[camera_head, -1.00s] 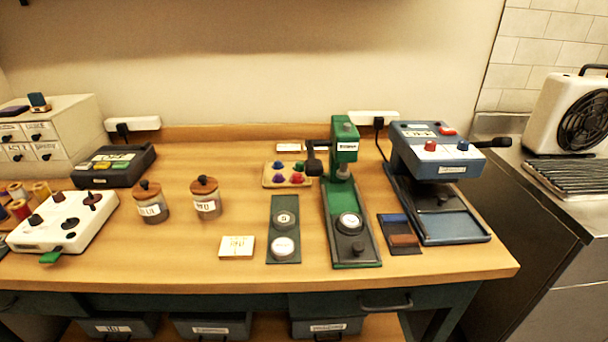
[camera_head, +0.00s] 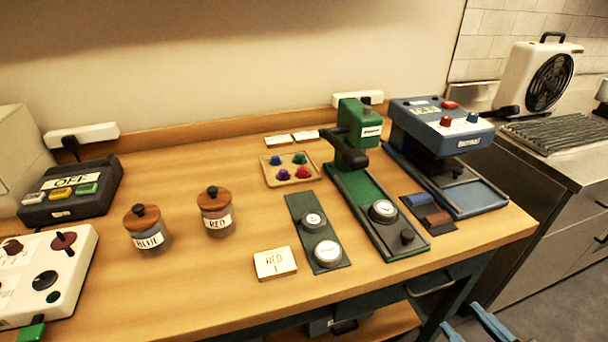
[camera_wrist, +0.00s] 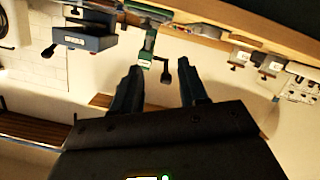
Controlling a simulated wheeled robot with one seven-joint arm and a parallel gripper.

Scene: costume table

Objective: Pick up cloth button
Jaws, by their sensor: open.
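Several small coloured button-like pieces, blue, green, purple and red, sit on a wooden tray (camera_head: 267,179) at the back middle of the table in the head view. The red piece (camera_head: 300,158) is at the tray's right side. I cannot tell which of them is the cloth button. My gripper (camera_head: 462,315) shows only as blue fingertips at the bottom right of the head view, in front of the table and far from the tray. In the wrist view my gripper (camera_wrist: 160,66) is open with nothing between its fingers. The tray cannot be made out there.
A green press (camera_head: 359,135) and a blue machine (camera_head: 440,130) stand right of the tray. Two jars (camera_head: 148,235) (camera_head: 215,215), a label card (camera_head: 275,263) and a dark plate with round discs (camera_head: 303,206) lie nearer. Bare wood (camera_head: 190,290) is clear at front left.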

